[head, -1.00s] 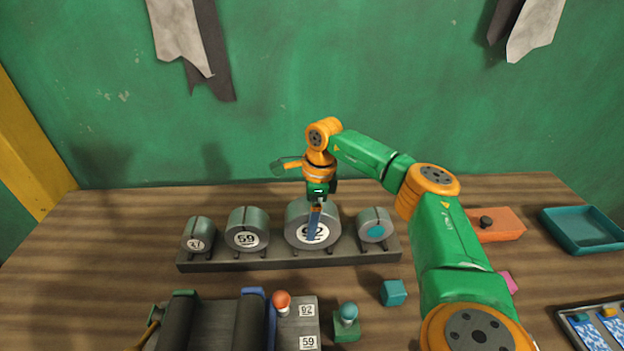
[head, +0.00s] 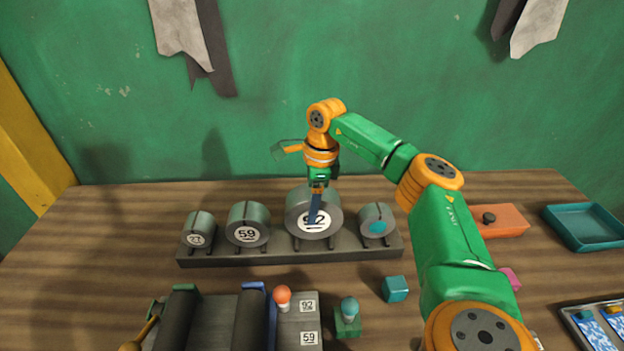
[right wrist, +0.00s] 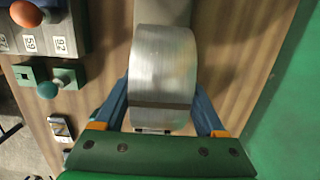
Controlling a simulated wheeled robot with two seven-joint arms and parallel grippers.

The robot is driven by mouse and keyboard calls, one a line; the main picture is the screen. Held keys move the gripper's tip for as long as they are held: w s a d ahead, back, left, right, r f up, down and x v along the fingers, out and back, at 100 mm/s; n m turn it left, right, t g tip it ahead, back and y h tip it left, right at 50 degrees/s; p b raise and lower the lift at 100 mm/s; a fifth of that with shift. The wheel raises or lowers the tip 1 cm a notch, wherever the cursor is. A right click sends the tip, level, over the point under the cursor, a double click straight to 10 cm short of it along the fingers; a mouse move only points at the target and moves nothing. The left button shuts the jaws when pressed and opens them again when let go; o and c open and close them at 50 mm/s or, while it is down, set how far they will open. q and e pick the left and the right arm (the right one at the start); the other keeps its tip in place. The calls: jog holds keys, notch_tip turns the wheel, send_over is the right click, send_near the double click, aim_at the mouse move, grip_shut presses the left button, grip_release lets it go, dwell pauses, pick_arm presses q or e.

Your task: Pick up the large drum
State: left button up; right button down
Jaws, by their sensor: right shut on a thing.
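The large drum (head: 331,218) is a grey metal cylinder with a white label reading 92. It is the biggest in a row on a dark rack (head: 290,254), and its underside now sits a little higher against the rack. My right gripper (head: 315,208) comes down from above with blue fingers on either side of the drum. In the right wrist view the drum (right wrist: 164,75) fills the space between the two fingers, which are shut on it. My left gripper is not in view.
Smaller drums stand on the rack: one marked 59 (head: 247,224), a smaller one (head: 199,229) at far left, and one with a teal dot (head: 376,220) close on the right. In front are a roller device (head: 215,318), a teal knob (head: 349,310) and a teal cube (head: 395,289). A teal tray (head: 585,228) lies right.

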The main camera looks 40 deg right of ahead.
jog(key=s+a+r, duration=0.9)
jog(key=s+r, duration=0.2)
jog(key=shift+b, duration=0.3)
jog(key=shift+w, duration=0.1)
